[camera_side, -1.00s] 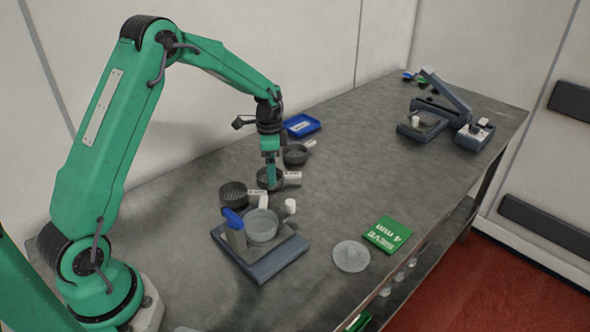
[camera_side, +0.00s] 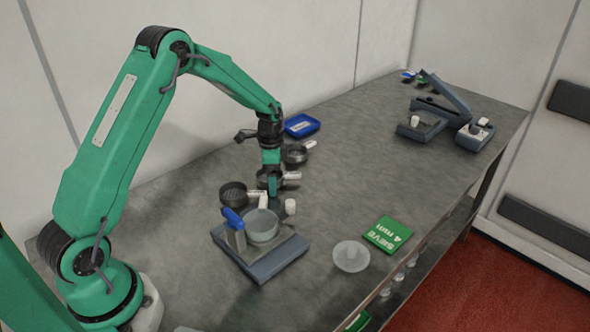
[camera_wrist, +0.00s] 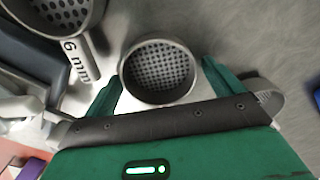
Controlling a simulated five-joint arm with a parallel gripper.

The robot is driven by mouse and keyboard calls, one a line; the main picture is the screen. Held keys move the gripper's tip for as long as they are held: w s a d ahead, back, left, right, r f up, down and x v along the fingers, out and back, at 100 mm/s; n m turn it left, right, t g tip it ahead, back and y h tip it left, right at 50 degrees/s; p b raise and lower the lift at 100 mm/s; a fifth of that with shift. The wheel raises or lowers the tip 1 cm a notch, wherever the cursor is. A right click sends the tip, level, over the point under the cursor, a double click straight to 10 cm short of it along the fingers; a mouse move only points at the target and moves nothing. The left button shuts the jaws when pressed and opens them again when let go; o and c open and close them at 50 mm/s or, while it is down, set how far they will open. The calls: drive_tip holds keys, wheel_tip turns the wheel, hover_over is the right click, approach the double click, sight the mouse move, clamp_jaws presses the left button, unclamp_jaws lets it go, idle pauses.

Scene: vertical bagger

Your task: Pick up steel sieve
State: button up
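A small dark steel sieve (camera_side: 263,176) with a perforated floor sits on the table at my gripper; its round rim shows whole in the wrist view (camera_wrist: 158,70). My gripper (camera_side: 272,190) points down at it. In the wrist view my gripper's fingers (camera_wrist: 160,72) are apart, one on each side of the sieve, with a narrow gap showing. A second sieve (camera_side: 233,192) with larger holes stands to the left; its tag reads "6 mm" in the wrist view (camera_wrist: 78,60). A third sieve (camera_side: 295,154) stands behind.
A blue-grey stand with a round bowl (camera_side: 263,226) and a blue-handled part (camera_side: 233,220) is close in front. A white-capped piece (camera_side: 290,206), a clear disc (camera_side: 350,256) and a green "SIEVE 4 mm" card (camera_side: 388,233) lie to the right. A blue tray (camera_side: 301,125) is behind.

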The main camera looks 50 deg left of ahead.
drive_tip(key=c, duration=0.9)
drive_tip(key=shift+c, duration=0.2)
drive_tip(key=shift+r, duration=0.15)
drive_tip(key=shift+c, duration=0.2)
drive_tip(key=shift+r, duration=0.6)
drive_tip(key=r, duration=0.3)
drive_tip(key=shift+d+r, duration=0.1)
drive_tip(key=shift+d, duration=0.3)
drive_tip(key=s+d+r, duration=0.3)
drive_tip(key=d+r, duration=0.3)
drive_tip(key=d, duration=0.4)
drive_tip(key=shift+s+d+r, duration=0.2)
drive_tip(key=shift+s, duration=0.1)
drive_tip(key=s+d+r, duration=0.2)
drive_tip(key=s, duration=0.4)
drive_tip(key=s+d+r, duration=0.1)
drive_tip(key=s+r, duration=0.1)
drive_tip(key=s, duration=0.3)
drive_tip(key=shift+s+d, duration=0.35)
drive_tip(key=shift+d, duration=0.05)
